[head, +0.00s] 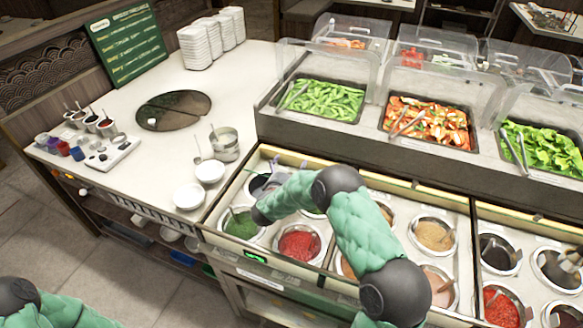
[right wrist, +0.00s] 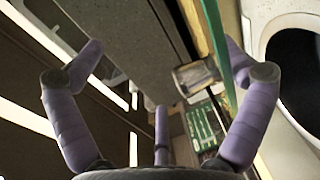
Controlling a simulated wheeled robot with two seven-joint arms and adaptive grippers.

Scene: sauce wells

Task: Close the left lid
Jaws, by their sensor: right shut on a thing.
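The sauce counter's left section (head: 213,222) holds round wells in its frame, among them green sauce (head: 241,225) and red sauce (head: 299,245). The left lid is hard to make out; a thin green strip (head: 232,180) at the section's back left may be its edge. My right gripper (head: 263,185) is over the back left wells, partly hidden by my arm. In the right wrist view its purple fingers (right wrist: 165,50) stand apart, the right one by a green strip (right wrist: 216,45). It is shut on what seems to be the lid. My left gripper is out of view.
Clear covers (head: 320,58) over food trays stand behind the wells. Two white bowls (head: 189,196) and a metal pot (head: 224,146) stand left of the wells. Stacked white containers (head: 200,45) and a green menu board (head: 126,45) are at the back left.

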